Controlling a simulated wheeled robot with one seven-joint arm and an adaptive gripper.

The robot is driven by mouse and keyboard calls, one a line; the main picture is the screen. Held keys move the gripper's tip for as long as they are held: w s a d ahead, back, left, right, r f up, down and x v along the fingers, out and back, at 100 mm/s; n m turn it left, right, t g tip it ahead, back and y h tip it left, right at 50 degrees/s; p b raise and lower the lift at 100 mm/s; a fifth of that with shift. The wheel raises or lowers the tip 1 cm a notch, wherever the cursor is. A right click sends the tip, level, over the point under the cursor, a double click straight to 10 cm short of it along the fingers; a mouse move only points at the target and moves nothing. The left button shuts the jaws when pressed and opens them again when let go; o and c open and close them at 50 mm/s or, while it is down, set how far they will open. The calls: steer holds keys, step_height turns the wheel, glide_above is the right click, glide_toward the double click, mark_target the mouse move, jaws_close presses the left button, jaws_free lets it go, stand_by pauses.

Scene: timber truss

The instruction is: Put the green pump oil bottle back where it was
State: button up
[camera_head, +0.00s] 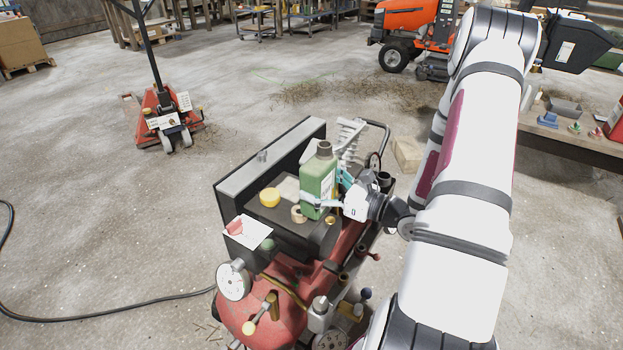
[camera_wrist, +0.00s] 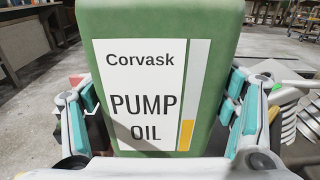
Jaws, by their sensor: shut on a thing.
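The green pump oil bottle (camera_head: 318,182) is upright with a dark cap, over the open black tray on top of the red compressor in the head view. My gripper (camera_head: 340,188) is shut on it from the right side. In the wrist view the bottle (camera_wrist: 160,75) fills the middle, its label reading "Corvask PUMP OIL", with a finger on each side. I cannot tell whether its base touches the tray. The black tray (camera_head: 240,180) also holds a yellow round lid (camera_head: 269,197) and a tan tape roll (camera_head: 298,214) close to the bottle.
The red compressor (camera_head: 262,300) has gauges and valves at the front. A grey comb-like part (camera_head: 348,135) stands just behind the bottle. A white paper (camera_head: 248,231) lies on the tray's left corner. A workbench (camera_head: 570,140) is at right; open floor lies left.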

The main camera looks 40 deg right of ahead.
steer(key=shift+w+d+f+b, duration=0.55)
steer(key=shift+w+d+f, duration=0.25)
steer(key=shift+w, duration=0.7)
steer(key=shift+w+d+f+b, duration=0.55)
steer(key=shift+w+d+f, duration=0.15)
steer(key=shift+w, duration=0.8)
steer(key=shift+w+d+f+b, duration=0.55)
steer(key=shift+w+d+f, duration=0.25)
steer(key=shift+w, duration=0.7)
steer(key=shift+f, duration=0.1)
steer(key=o, duration=2)
